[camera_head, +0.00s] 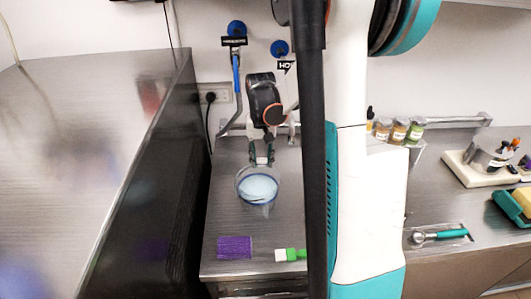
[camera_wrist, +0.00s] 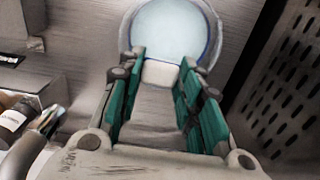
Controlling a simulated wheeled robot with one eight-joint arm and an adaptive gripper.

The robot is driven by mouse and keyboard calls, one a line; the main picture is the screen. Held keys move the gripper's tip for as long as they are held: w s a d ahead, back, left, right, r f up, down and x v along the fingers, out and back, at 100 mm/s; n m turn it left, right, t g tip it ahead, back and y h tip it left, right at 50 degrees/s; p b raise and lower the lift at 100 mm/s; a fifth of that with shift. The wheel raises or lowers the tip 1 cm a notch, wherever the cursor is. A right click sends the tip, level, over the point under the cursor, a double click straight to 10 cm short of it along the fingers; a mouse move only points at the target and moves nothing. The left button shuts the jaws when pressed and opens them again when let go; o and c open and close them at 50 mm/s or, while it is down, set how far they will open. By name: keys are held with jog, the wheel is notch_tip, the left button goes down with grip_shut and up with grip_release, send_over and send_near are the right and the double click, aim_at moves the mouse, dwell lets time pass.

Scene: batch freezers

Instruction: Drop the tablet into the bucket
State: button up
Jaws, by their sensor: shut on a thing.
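The bucket (camera_head: 258,204) is a clear round container with pale liquid inside. It stands on the steel counter in the head view and shows at the top of the wrist view (camera_wrist: 214,32). My gripper (camera_head: 262,161) points down at the far side of the bucket's rim. In the wrist view my gripper (camera_wrist: 160,73) is shut on the tablet (camera_wrist: 160,74), a small white block between the teal fingertips. The tablet overlaps the near edge of the bucket in that view. I cannot tell its height above the rim.
A purple brush or sponge (camera_head: 235,247) and a green-and-white brush (camera_head: 291,255) lie at the counter's front. A dark machine side (camera_head: 165,190) borders the left. At right are small jars (camera_head: 399,131) and a teal-handled scoop (camera_head: 441,236). My arm hides the middle.

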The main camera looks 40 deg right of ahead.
aim_at(262, 160)
notch_tip(262, 160, down, 6)
jog(key=b, duration=0.3)
jog(key=shift+r, duration=0.1)
jog(key=o, duration=1)
jog(key=shift+c, duration=0.2)
jog(key=shift+r, duration=0.1)
notch_tip(262, 160, up, 12)
jog(key=shift+f, duration=0.1)
